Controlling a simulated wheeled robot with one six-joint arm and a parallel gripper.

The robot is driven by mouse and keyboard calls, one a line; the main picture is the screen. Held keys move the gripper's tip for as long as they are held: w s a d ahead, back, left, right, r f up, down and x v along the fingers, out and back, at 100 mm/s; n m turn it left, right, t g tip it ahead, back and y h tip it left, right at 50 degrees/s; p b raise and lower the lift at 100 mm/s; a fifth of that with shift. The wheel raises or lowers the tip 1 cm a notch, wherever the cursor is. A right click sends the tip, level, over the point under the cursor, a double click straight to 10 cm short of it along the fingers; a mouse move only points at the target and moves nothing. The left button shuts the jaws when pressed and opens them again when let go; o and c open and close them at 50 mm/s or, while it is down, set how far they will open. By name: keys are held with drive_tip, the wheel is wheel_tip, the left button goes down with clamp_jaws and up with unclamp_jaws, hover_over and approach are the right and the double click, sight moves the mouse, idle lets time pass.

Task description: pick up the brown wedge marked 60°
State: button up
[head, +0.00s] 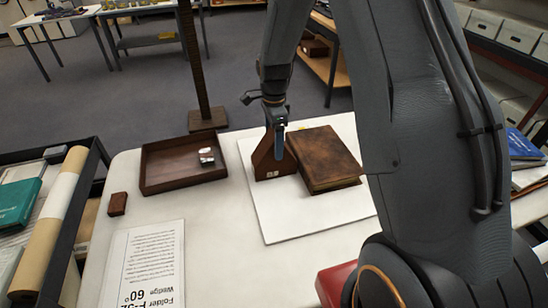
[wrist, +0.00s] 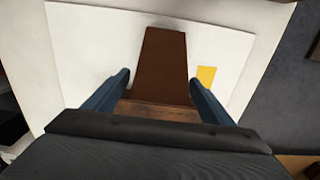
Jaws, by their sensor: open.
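A brown wedge (head: 264,162) stands on a white board on the table, close against the left side of a brown leather book (head: 327,158). A small pale label shows low on the wedge, too small to read. My gripper (head: 279,142) is at the wedge's upper part in the head view. In the wrist view, the fingers of my gripper (wrist: 160,80) are apart, one on each side of the brown wedge (wrist: 164,55), with visible gaps. Whether they touch it lower down is hidden. A strip of lighter brown (wrist: 165,113) shows between the fingers.
A brown tray (head: 165,184) holding a small metallic object stands left of the board (head: 285,222). A small brown block (head: 117,204) and a printed sheet (head: 142,268) reading "Wedge 60°" lie on the table (head: 215,235). A yellow slip (wrist: 206,76) lies beside the wedge.

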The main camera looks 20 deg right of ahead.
drive_tip(key=c, duration=1.4)
